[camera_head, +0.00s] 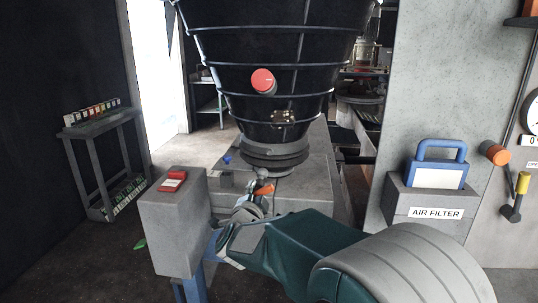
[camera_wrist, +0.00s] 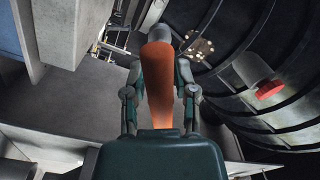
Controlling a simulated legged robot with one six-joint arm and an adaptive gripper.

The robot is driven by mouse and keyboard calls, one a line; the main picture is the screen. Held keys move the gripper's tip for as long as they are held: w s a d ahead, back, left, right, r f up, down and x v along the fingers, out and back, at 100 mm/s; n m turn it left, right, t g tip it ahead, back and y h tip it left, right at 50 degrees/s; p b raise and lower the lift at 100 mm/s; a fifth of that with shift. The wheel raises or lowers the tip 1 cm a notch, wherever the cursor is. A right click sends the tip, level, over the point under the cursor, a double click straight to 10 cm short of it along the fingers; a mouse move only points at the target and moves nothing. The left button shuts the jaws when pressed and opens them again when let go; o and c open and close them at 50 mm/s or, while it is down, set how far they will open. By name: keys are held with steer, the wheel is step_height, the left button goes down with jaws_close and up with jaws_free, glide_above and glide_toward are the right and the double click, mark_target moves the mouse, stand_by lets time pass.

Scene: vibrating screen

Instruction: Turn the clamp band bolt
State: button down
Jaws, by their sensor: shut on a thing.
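My gripper (camera_wrist: 160,78) is shut on an orange handle (camera_wrist: 157,62), with one finger on each side of it. The handle has a grey rounded end (camera_wrist: 160,32) pointing away from my gripper. In the head view the orange handle (camera_head: 264,189) shows in front of the hopper's base, just beyond my gripper (camera_head: 250,206). A grey ring-like band (camera_head: 275,150) circles the bottom of the black hopper (camera_head: 270,60). I cannot make out the clamp band bolt itself, or whether the grey end touches anything.
A grey control box (camera_head: 175,225) with a red switch stands to the left of my arm. A red knob (camera_head: 263,80) sticks out of the hopper. At right, a blue-handled air filter (camera_head: 437,165) sits on a labelled box. A shelf rack (camera_head: 105,150) stands far left.

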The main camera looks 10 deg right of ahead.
steer(key=x, duration=1.4)
steer(key=shift+w, duration=0.35)
stand_by(5.3)
